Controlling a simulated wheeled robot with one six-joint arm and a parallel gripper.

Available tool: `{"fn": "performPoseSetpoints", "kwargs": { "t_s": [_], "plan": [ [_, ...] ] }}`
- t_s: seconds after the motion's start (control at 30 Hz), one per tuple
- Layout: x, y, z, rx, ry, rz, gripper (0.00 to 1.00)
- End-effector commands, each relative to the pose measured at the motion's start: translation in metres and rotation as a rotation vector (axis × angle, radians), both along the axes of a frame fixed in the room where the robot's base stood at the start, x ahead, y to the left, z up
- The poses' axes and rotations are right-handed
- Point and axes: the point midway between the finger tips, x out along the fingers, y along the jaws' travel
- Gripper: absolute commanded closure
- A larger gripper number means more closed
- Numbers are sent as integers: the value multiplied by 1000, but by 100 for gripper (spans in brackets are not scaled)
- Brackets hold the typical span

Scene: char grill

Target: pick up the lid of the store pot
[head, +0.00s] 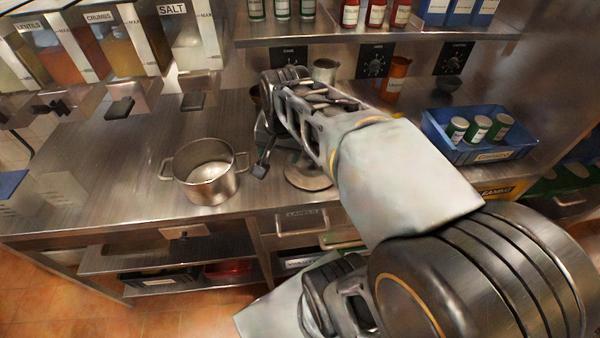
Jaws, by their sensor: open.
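A steel pot (205,186) with two side handles stands on the steel counter at left centre, its top open. A round, flat metal disc (309,182) that looks like a lid lies to its right near the counter's front edge. My arm covers part of the disc, and no knob can be made out. My gripper (266,158) is open above the counter, between the pot and the disc, with a dark fingertip showing close to the pot's right handle. The arm hides much of the gripper and what is below it.
Dispensers (130,50) with hanging dark levers are at the upper left. A shelf (375,35) with bottles and cans crosses the back. A blue bin (475,155) holding cans and an orange-brown container (396,75) stand right of my arm. The counter (105,145) left of the pot is clear.

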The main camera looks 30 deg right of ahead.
Motion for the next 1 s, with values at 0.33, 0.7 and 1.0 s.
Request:
{"fn": "performPoseSetpoints", "kwargs": {
  "t_s": [0.33, 0.7, 1.0],
  "plan": [
    [55, -121, -29, 271, 161, -1097, 36],
    [64, -162, -68, 343, 215, -1462, 36],
    [68, -157, -113, 343, 213, -1458, 36]
  ]
}}
